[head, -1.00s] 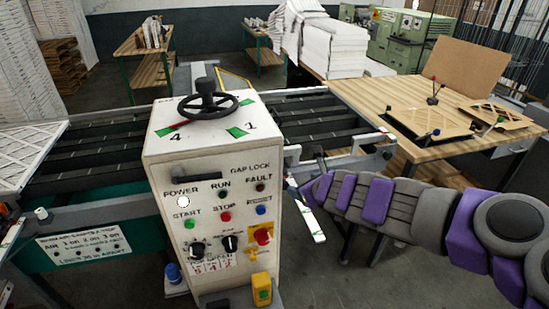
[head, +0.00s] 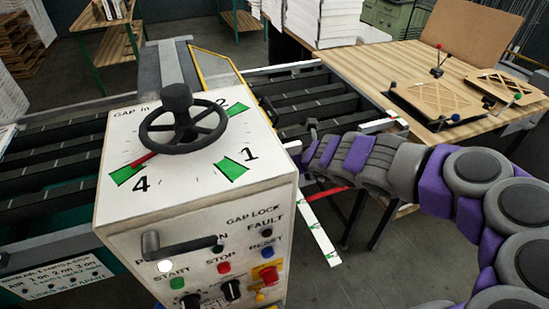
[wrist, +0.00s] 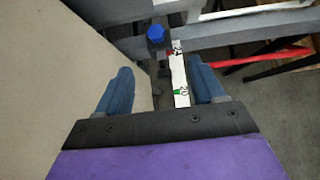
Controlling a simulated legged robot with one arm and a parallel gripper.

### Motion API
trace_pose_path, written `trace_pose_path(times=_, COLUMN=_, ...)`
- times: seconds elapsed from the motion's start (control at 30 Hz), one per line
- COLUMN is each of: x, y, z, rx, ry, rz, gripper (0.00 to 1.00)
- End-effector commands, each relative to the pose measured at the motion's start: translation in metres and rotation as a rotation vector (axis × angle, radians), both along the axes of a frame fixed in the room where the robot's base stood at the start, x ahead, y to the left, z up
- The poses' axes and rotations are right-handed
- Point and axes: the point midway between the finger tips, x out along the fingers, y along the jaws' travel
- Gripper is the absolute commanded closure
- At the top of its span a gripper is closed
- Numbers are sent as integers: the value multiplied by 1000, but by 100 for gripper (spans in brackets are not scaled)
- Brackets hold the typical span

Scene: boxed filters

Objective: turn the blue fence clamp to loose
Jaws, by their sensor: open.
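The blue fence clamp (wrist: 156,34) shows in the wrist view as a round blue knob on a dark post, at the grey rail, above centre. A white scale strip (wrist: 180,80) with green and red marks runs beside it. My gripper (wrist: 160,82) is open, its two blue fingers apart with nothing held between them. The knob is beyond the fingertips, roughly in line with the gap and apart from them. In the head view my gripper (head: 308,135) is at the right side of the white control cabinet; the knob cannot be made out there.
The control cabinet (head: 195,195), with a black handwheel (head: 183,120) on top, stands close left of my gripper. A red bar (wrist: 262,59) crosses at right in the wrist view. A wooden table (head: 400,60) stands behind. Grey floor is open at right.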

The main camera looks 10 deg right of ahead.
Motion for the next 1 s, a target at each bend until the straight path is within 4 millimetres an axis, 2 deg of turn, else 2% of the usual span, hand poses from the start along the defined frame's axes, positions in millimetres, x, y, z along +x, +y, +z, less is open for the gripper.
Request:
trace_pose_path(times=0.33, x=42, y=22, z=-46, rx=-16, ry=5, rz=6, gripper=32)
trace_pose_path(times=0.8, x=97, y=23, z=-101, rx=-7, ry=3, rz=2, gripper=32)
trace_pose_path(times=1.0, x=111, y=31, z=-114, rx=-11, ry=3, rz=4, gripper=32)
